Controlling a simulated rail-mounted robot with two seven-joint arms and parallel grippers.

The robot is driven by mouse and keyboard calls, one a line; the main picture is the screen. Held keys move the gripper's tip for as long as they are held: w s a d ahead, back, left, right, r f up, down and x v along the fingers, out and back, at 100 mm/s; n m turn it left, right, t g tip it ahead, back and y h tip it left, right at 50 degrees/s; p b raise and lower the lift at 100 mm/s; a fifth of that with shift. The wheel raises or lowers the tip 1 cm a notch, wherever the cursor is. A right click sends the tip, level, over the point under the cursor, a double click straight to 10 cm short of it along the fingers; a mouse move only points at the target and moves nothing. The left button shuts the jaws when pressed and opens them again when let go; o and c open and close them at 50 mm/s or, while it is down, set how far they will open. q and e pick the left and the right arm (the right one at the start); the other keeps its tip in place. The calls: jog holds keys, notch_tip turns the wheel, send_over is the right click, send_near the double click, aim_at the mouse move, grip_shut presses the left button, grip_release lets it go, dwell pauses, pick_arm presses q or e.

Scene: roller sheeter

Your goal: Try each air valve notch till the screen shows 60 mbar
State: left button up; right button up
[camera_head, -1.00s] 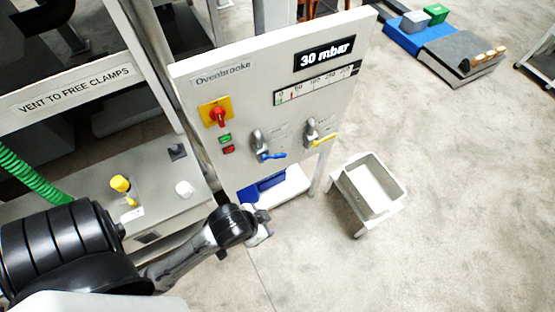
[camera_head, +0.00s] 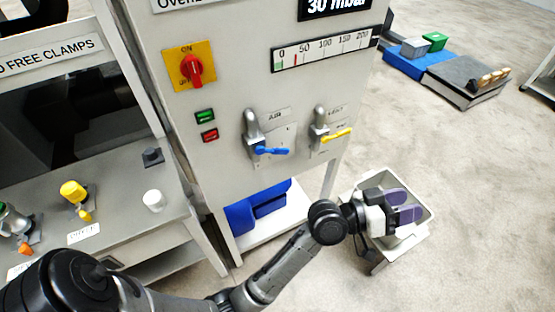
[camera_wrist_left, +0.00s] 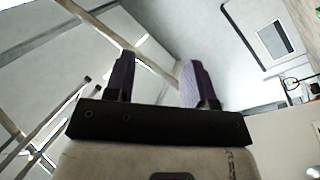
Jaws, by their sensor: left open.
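The air valve (camera_head: 258,138) is on the grey panel, with a blue lever (camera_head: 270,151) pointing right. The screen (camera_head: 336,6) at the top of the panel is partly cut off and reads 30 mbar. The gauge strip (camera_head: 322,48) below it runs from 0 to 200 and has a red mark near its low end. My left gripper (camera_head: 406,205) is to the right of and below the valve, over the grey tray, apart from the panel. Its purple fingers are spread and empty, and they also show in the left wrist view (camera_wrist_left: 158,82). My right gripper is not in view.
A second valve with a yellow lever (camera_head: 337,135) is right of the air valve. A red rotary switch (camera_head: 191,70) and green and red buttons are to the left. A grey tray (camera_head: 420,232) stands on a stand below.

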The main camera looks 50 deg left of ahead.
pick_arm(q)
jog(key=w+a+r+n+t+y, duration=0.25)
jog(key=a+n+t+y, duration=0.25)
jog(key=n+t+y, duration=0.25)
jog(key=n+g+y, duration=2)
jog(key=n+y, duration=0.1)
send_near(281, 153)
jog(key=shift+h, duration=0.25)
jog(key=x, duration=0.8)
jog(key=b+x, duration=0.1)
jog(key=x, duration=0.3)
jog(key=shift+a+r, duration=0.25)
grip_shut()
